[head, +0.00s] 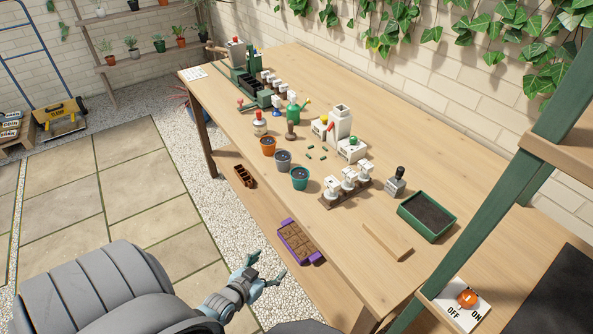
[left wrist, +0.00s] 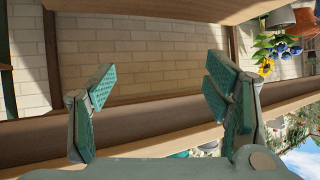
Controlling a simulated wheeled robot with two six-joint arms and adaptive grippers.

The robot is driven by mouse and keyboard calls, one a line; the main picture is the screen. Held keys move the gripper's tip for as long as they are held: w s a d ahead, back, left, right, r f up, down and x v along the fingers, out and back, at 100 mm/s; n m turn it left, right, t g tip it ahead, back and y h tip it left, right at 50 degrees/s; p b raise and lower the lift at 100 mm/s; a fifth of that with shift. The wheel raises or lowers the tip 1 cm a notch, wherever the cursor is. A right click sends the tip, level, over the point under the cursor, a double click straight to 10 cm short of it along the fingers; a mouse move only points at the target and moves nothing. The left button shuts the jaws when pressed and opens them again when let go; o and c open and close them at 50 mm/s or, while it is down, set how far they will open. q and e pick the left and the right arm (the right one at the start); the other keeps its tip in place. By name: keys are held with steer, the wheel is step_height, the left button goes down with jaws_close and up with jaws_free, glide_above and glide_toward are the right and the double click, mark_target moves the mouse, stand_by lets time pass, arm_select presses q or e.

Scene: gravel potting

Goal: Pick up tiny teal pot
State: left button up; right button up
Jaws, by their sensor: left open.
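The small teal pot (head: 300,178) stands upright on the wooden table near its front edge, filled with something dark. A grey pot (head: 283,160) and an orange pot (head: 267,145) stand in a row behind and left of it. My left gripper (head: 267,268) is open and empty, in front of and below the table edge, well apart from the pot. In the left wrist view its two teal-padded fingers (left wrist: 160,100) are spread, with a brick wall and wooden boards beyond. The teal pot cannot be made out there. My right gripper is not in view.
A purple-ended tray (head: 296,243) sits on the lower shelf near my left gripper. On the table (head: 340,235) are a white dispenser (head: 340,125), a rack of white-topped items (head: 348,183), a dark-filled green tray (head: 427,217) and a wooden block (head: 387,242). The front strip is clear.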

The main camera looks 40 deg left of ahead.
mark_target(295, 180)
arm_select(q)
steer(key=w+a+r+n+t+y, duration=0.1)
steer(key=w+a+r+t, duration=0.2)
steer(key=r, duration=0.6)
steer(key=w+r+t, duration=0.3)
steer(key=w+r, duration=0.2)
steer(key=r, duration=0.5)
steer(key=w+b, duration=0.1)
steer(key=w, duration=0.2)
steer(key=w+a+b, duration=0.1)
steer(key=w, duration=0.1)
steer(key=w+b, duration=0.1)
steer(key=w, duration=0.2)
steer(key=shift+w+a+f, duration=0.25)
steer(key=shift+w, duration=0.1)
steer(key=w+b, duration=0.2)
steer(key=w, duration=0.1)
steer(key=w+a+b, duration=0.1)
steer(key=w+b, duration=0.1)
steer(key=shift+f, duration=0.25)
steer(key=shift+r, duration=0.1)
steer(key=shift+r, duration=0.1)
steer(key=c, duration=1.3)
step_height(295, 180, up, 20)
steer(key=p, duration=2)
steer(key=shift+s+r, duration=0.1)
